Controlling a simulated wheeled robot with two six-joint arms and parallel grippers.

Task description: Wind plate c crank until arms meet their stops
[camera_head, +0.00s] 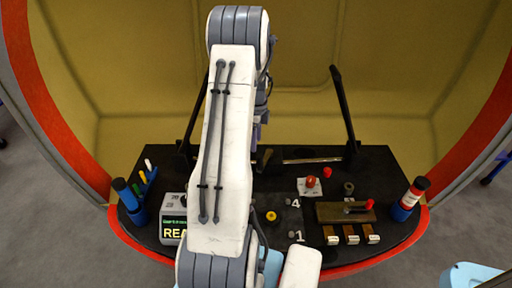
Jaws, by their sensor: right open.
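Two black arms rise from the back of the black console (385,165): a left arm (196,112) and a right arm (343,103). A dark handle-like piece (264,159) shows beside my white arm link, perhaps the crank; I cannot tell. No plate letter c is readable. My right gripper (261,134) is mostly hidden behind my arm, above that piece. It is open; contact cannot be told. My left gripper is not in view.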

